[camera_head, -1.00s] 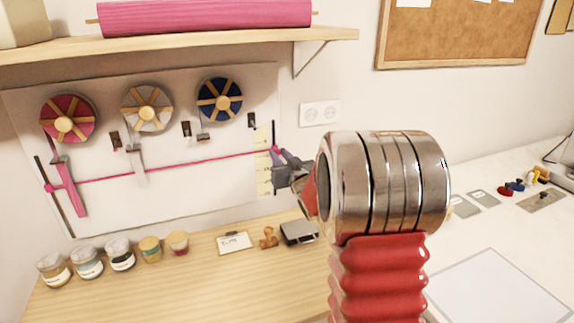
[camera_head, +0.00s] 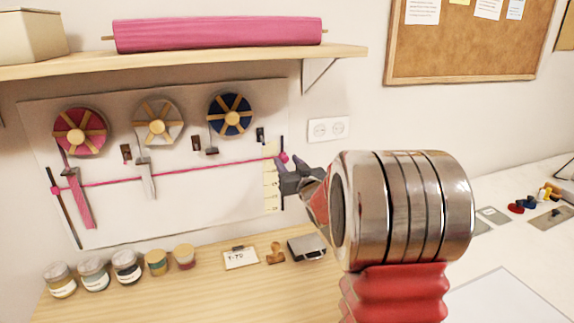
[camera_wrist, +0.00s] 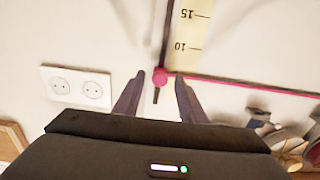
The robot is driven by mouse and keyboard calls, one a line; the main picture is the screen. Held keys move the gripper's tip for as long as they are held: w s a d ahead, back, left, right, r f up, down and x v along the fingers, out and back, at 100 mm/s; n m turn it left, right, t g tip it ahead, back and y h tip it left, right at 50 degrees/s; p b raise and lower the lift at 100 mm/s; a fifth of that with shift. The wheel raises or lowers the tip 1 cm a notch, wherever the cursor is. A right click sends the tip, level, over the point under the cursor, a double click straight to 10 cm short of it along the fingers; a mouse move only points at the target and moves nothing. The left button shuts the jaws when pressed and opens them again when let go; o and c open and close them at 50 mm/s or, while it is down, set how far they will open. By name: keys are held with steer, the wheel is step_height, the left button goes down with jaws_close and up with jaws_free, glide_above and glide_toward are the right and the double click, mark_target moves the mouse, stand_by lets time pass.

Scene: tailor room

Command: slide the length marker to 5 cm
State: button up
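The length marker is a pink knob (camera_head: 284,158) on the dark upright rail (camera_head: 282,195) at the right of the board, beside the upper part of the pale yellow scale (camera_head: 271,192). It also shows in the wrist view (camera_wrist: 160,77), where the scale appears upside down. There it stands past the 10 mark, on the side away from 15; no 5 is readable. A pink line (camera_head: 205,170) runs from the marker to a left knob (camera_head: 56,190). My gripper (camera_head: 282,174) is open. Its fingers lie either side of the knob with visible gaps; I cannot tell their depth.
Three ribbon reels, pink (camera_head: 80,131), white (camera_head: 157,123) and blue (camera_head: 231,115), hang on the board. A shelf (camera_head: 210,62) with a pink roll is above. Several jars (camera_head: 126,266), a stamp (camera_head: 275,253) and a metal box (camera_head: 307,247) stand below. A socket (camera_head: 328,130) is right of the board.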

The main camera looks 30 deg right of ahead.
steer(key=s+a, duration=0.2)
steer(key=s, duration=1.1)
steer(key=shift+s+a, duration=0.2)
steer(key=shift+s, duration=0.1)
steer(key=shift+f, duration=0.2)
